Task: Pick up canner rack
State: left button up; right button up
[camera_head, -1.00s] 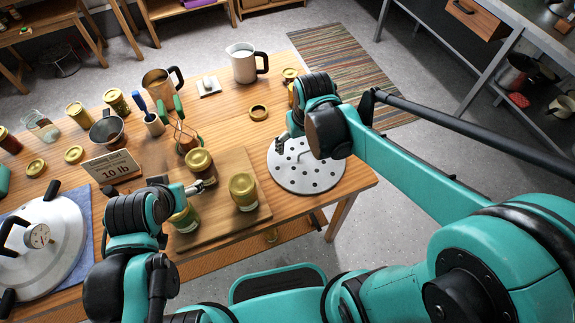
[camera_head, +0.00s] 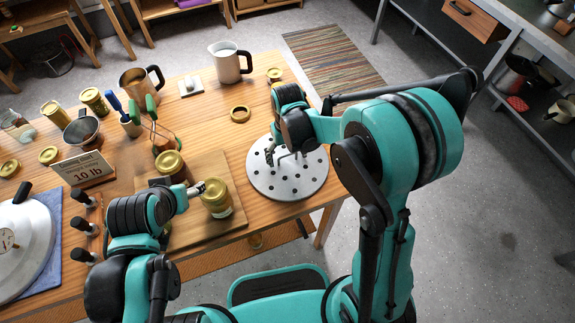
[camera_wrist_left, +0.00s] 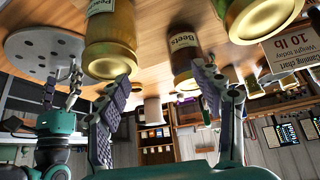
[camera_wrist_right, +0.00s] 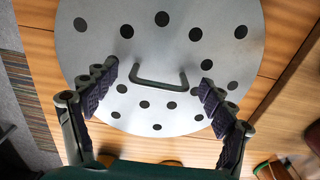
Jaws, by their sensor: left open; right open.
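The canner rack (camera_head: 308,178) is a round, light grey plate with dark holes, lying flat at the right end of the wooden table. In the right wrist view the rack (camera_wrist_right: 190,50) fills the upper middle, with a small bent handle (camera_wrist_right: 160,82) standing at its centre. My right gripper (camera_head: 278,152) is open above the rack; in its wrist view the fingers (camera_wrist_right: 155,85) stand on either side of the handle, apart from it. My left gripper (camera_wrist_left: 165,90) is open near the jars, and in its wrist view the rack (camera_wrist_left: 30,55) shows at upper left.
Gold-lidded jars (camera_head: 216,198) stand on a wooden board (camera_head: 230,232) left of the rack. A large lidded pot (camera_head: 30,240) is at far left.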

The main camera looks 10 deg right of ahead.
jog(key=shift+f, duration=0.45)
jog(key=shift+r, duration=0.1)
jog(key=c, duration=1.4)
jog(key=shift+o, duration=0.2)
jog(key=shift+r, duration=0.15)
